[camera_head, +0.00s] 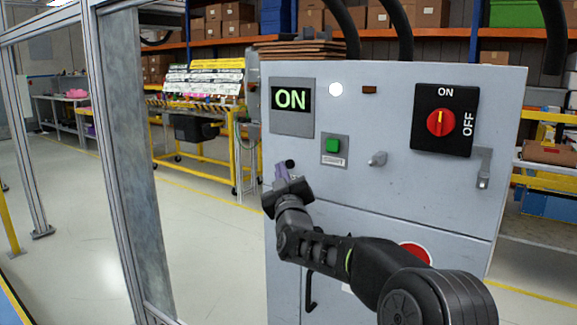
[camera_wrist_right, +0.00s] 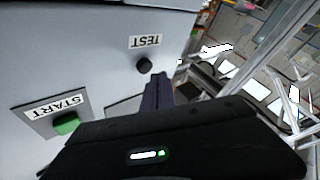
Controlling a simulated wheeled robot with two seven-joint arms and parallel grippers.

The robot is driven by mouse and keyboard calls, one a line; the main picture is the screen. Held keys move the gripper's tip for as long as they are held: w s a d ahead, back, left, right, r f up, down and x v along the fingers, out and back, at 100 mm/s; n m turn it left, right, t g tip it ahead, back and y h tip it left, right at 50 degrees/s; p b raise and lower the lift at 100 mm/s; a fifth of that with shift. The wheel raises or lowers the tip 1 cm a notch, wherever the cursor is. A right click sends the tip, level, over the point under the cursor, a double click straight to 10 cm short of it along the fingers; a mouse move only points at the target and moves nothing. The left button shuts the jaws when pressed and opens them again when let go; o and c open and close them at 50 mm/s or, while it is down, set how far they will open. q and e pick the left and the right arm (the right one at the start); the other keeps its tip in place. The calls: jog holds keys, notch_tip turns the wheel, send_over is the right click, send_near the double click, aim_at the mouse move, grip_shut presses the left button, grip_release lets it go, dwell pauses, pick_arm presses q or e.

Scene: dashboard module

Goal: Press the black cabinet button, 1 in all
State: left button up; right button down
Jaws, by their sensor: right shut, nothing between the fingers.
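The grey cabinet (camera_head: 390,190) stands in front of me. The black button (camera_head: 290,164) is on its left side, below the ON display. In the right wrist view the black button (camera_wrist_right: 144,65) is under a TEST label. My right gripper (camera_head: 281,170) is shut and empty, its purplish fingertips close to the black button. In the right wrist view the fingers (camera_wrist_right: 158,85) end just beside and below the button. I cannot tell whether they touch it. My left gripper is in neither view.
A green START button (camera_head: 333,146) is right of the black one and also shows in the right wrist view (camera_wrist_right: 66,123). A grey knob (camera_head: 377,159), red rotary switch (camera_head: 440,123) and handle (camera_head: 484,168) are farther right. A metal frame post (camera_head: 130,160) stands left.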

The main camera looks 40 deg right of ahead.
jog(key=shift+d, duration=0.15)
dwell(0.5)
jog(key=shift+w+d, duration=0.15)
jog(key=shift+d, duration=0.1)
jog(key=shift+w+d+b, duration=0.1)
jog(key=shift+d+b, duration=0.3)
jog(key=shift+d, duration=0.05)
dwell(0.6)
jog(key=shift+a, duration=0.15)
dwell(0.3)
jog(key=shift+s+a, duration=0.25)
jog(key=shift+a, duration=0.45)
jog(key=a, duration=0.1)
jog(key=s+a, duration=0.1)
jog(key=a, duration=0.2)
jog(key=shift+s+a, duration=0.25)
jog(key=shift+a, duration=0.15)
